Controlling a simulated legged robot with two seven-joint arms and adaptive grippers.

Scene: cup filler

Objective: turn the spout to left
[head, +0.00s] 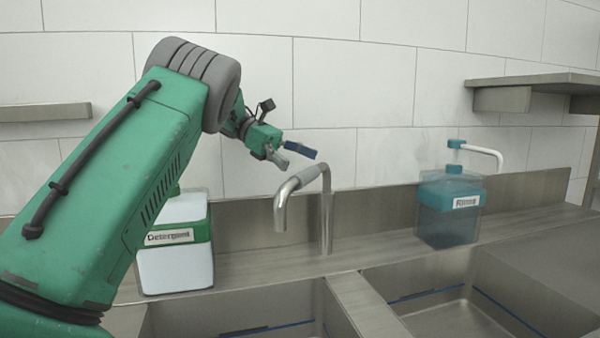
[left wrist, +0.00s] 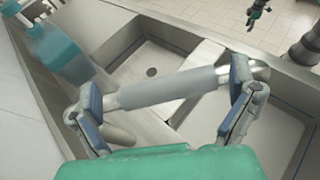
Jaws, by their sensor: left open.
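The metal spout (head: 327,215) rises from the ledge behind the sinks. Its bent arm carries a grey sleeve and its down-turned end hangs on the left, over the left basin's side. My left gripper (head: 291,155) is open just above the spout's upper arm. In the left wrist view, the spout's grey sleeve (left wrist: 172,87) runs across between the two spread fingers of my left gripper (left wrist: 163,84). I cannot tell whether either finger touches it. What seems to be my right gripper (left wrist: 257,13) shows small and far off in that view; its jaws are too small to read.
A white and green detergent box (head: 176,270) stands left of the spout, beside my left arm. A blue rinse container (head: 449,225) with a white nozzle stands on the right. A divider (head: 366,305) separates two basins. A shelf (head: 545,82) juts out at upper right.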

